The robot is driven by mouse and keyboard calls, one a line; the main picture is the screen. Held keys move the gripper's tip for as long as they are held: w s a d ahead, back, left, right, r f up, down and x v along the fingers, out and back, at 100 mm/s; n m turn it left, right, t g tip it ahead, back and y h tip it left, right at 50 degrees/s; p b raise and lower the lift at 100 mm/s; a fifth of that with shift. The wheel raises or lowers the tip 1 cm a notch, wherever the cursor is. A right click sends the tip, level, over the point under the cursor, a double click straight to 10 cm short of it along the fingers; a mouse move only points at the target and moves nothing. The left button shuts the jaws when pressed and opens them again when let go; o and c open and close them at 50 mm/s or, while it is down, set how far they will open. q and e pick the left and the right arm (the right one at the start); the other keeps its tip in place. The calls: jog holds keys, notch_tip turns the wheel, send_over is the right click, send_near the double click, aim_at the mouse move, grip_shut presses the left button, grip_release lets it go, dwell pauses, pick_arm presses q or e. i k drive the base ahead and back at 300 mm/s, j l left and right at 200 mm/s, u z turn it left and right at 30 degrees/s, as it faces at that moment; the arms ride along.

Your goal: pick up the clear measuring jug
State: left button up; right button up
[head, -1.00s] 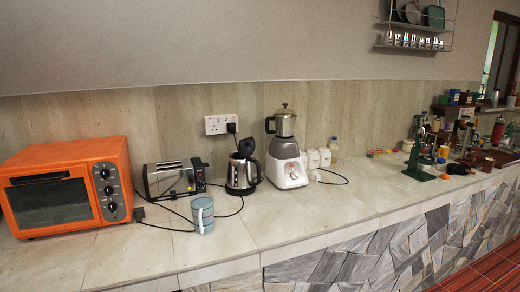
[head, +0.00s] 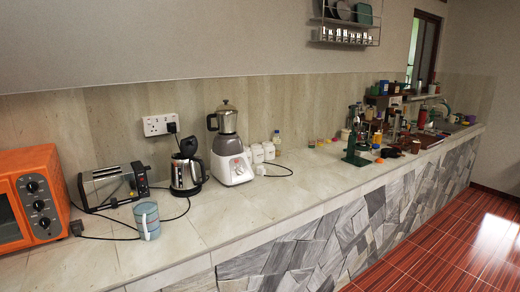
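A small pale blue-grey jug or mug (head: 147,220) with a side handle stands upright near the front edge of the stone counter, in the lower left of the head view. It looks hazy rather than plainly clear, so I cannot tell for sure that it is the measuring jug. Nothing touches it except the counter (head: 200,222). Neither of my grippers is in view.
Behind it stand a toaster (head: 110,186), a kettle (head: 186,170) and a white blender (head: 230,150), with black cords lying around. An orange oven (head: 30,205) is at left. A green microscope-like stand (head: 356,145) and clutter fill the far right.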

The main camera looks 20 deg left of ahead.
aim_at(147, 224)
jog(key=u, duration=1.3)
